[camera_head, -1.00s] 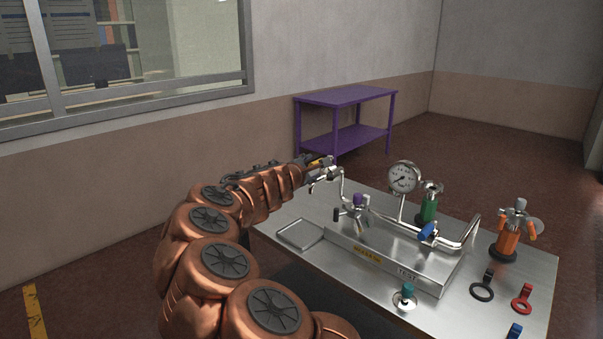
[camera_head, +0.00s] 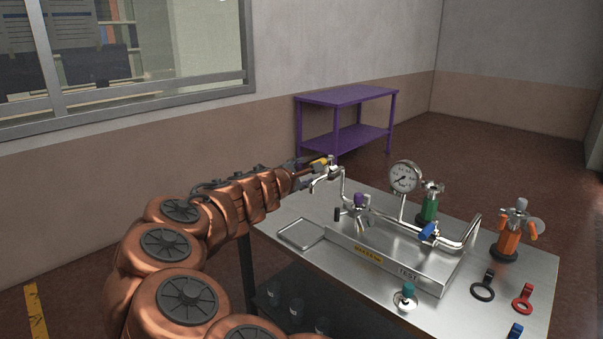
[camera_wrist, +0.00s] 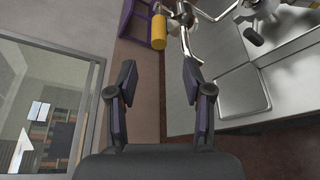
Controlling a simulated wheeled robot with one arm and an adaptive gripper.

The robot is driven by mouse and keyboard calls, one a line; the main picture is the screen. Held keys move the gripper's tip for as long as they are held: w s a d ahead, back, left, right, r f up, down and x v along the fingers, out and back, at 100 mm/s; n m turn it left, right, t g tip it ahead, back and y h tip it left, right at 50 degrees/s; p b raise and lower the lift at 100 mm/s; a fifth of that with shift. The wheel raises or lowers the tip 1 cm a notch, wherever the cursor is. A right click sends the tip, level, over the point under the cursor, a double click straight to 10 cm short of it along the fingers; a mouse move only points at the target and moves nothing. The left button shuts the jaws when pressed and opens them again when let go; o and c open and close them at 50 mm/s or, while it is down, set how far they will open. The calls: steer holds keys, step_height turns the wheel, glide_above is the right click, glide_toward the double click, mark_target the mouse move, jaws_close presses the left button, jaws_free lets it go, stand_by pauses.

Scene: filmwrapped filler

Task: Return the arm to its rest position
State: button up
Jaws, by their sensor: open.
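My copper-coloured arm stretches from the lower left toward the left end of the steel table (camera_head: 455,323) in the head view. My gripper (camera_head: 325,163) is at its end, close to the curved spout of the pipe rig (camera_head: 343,180); the head view does not show whether they touch. In the wrist view my gripper (camera_wrist: 158,75) has its two dark fingers apart, with only wall and floor visible between them. A yellow cylinder (camera_wrist: 158,32) shows beyond the fingertips, in the upper part of that view.
The table carries a pressure gauge (camera_head: 403,177), green (camera_head: 429,208) and orange (camera_head: 508,240) valve fittings, a square tray (camera_head: 300,234), and loose black and red rings. A purple shelf (camera_head: 346,98) stands behind, by the wall. A window (camera_head: 120,60) is at the left.

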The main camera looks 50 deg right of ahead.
stand_by(0.7)
steer(key=s+a+m+g+y, duration=0.2)
steer(key=s+a+m+g, duration=0.1)
steer(key=s+a+m, duration=0.7)
steer(key=s+a+f+g+y, duration=0.1)
steer(key=s+a+f+y, duration=0.4)
steer(key=a, duration=0.6)
steer(key=s+a+f+g+y, duration=0.25)
steer(key=s+a+f, duration=0.45)
steer(key=a, duration=0.4)
steer(key=s+a+f+y, duration=0.45)
steer(key=s+a, duration=0.25)
steer(key=a, duration=0.4)
step_height(320, 180, up, 14)
steer(key=a+y+p, duration=0.1)
steer(key=p, duration=1.1)
steer(key=shift+s+p, duration=0.3)
steer(key=shift+p, duration=0.1)
